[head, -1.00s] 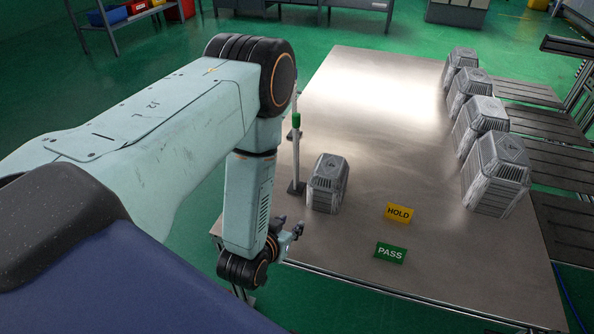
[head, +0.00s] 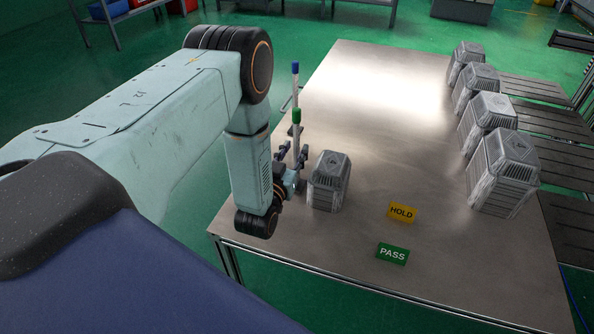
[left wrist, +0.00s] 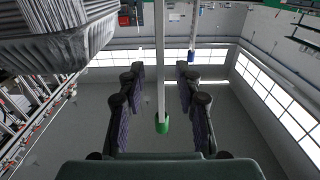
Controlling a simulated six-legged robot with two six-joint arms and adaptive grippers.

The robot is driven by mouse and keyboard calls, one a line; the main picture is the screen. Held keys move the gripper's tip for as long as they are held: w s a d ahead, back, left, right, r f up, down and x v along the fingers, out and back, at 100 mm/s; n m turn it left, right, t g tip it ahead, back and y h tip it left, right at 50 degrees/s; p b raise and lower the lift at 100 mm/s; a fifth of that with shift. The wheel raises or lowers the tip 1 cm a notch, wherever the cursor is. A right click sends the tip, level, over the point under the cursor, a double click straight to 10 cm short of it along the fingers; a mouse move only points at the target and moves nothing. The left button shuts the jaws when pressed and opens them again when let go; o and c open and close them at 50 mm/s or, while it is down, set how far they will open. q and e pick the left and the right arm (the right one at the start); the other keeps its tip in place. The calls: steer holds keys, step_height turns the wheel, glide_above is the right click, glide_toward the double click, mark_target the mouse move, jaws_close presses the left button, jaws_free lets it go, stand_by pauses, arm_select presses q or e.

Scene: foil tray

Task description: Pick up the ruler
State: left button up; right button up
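Nothing reads plainly as a ruler; two thin pale upright sticks stand at the table's left side. One has a green end (head: 296,116), the other a blue end (head: 295,69) and stands behind it. My left gripper (head: 295,170) is low beside the green-ended stick, its fingers partly hidden by the wrist. In the left wrist view my left gripper (left wrist: 160,75) is open, with the green-ended stick (left wrist: 162,124) between its fingers and gaps on both sides. The blue-ended stick (left wrist: 191,56) is farther off there. My right gripper is not in view.
A grey ribbed foil tray (head: 330,181) stands close right of the gripper; it fills the upper left of the wrist view. Yellow HOLD (head: 402,213) and green PASS (head: 392,254) signs lie nearer the front. Several similar trays (head: 505,170) line the right edge. The table's middle is clear.

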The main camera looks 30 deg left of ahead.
arm_select(q)
steer(key=shift+x, duration=1.25)
steer(key=shift+c, duration=0.4)
jaws_close()
